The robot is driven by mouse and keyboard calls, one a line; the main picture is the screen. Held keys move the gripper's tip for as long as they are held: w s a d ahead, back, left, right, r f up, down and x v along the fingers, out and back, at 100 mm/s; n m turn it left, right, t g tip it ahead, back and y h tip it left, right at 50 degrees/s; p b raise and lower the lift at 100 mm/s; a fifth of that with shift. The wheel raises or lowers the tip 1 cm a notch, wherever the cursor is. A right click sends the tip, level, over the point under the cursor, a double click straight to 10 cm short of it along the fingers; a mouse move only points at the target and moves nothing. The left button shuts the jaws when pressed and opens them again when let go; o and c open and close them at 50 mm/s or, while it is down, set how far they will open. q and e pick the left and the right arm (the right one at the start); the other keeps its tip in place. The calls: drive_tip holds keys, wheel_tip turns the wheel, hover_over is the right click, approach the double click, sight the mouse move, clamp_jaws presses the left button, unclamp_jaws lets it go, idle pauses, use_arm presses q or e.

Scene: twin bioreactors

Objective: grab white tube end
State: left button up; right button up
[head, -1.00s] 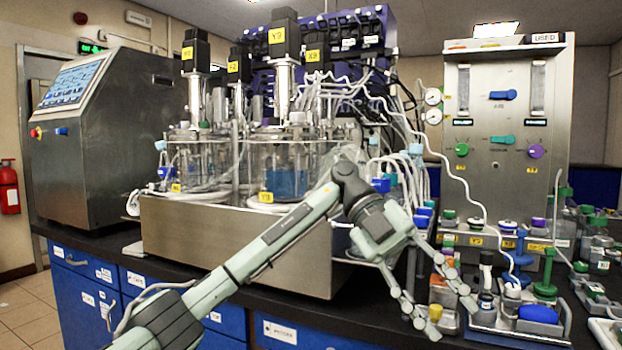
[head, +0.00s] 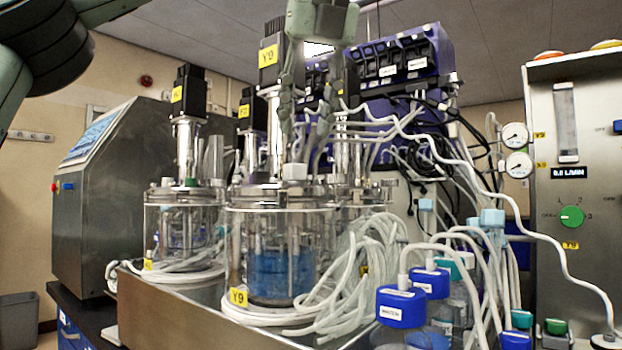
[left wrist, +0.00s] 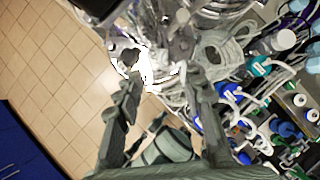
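White tubing (head: 375,250) lies in loose coils around the front glass vessel (head: 268,262), labelled Y9. More white tubes arch to blue-capped bottles (head: 402,305) at the lower right. I cannot tell which visible piece is the free white tube end. My left gripper (head: 304,130) hangs fingers-down from the top of the head view, in front of the Y9 motor column and above the vessel lid. In the left wrist view its two fingers (left wrist: 158,62) are spread apart, with nothing visibly held between them. My right gripper is not in view.
A steel panel with gauges and a green knob (head: 571,217) stands at the right. A grey control cabinet (head: 100,200) is at the left. Motor columns, the purple pump rack (head: 400,60) and hanging tubes crowd the middle. Tiled floor (left wrist: 45,80) shows in the wrist view.

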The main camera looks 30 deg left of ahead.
sight(296, 164)
use_arm(q)
drive_tip(key=x, duration=0.4)
drive_tip(key=shift+s+a+f, duration=0.1)
drive_tip(key=shift+s, duration=0.2)
drive_tip(key=x, duration=0.2)
drive_tip(key=shift+f+b, duration=0.25)
drive_tip(key=shift+b, duration=0.1)
drive_tip(key=shift+w+a+f, duration=0.2)
drive_tip(key=shift+w+f, duration=0.05)
drive_tip(key=shift+f, duration=0.1)
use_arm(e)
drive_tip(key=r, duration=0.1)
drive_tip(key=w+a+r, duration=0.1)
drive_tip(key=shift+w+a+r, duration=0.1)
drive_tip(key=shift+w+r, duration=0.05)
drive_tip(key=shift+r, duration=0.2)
use_arm(q)
drive_tip(key=c, duration=0.9)
drive_tip(key=shift+o, duration=0.2)
drive_tip(key=shift+r, duration=0.2)
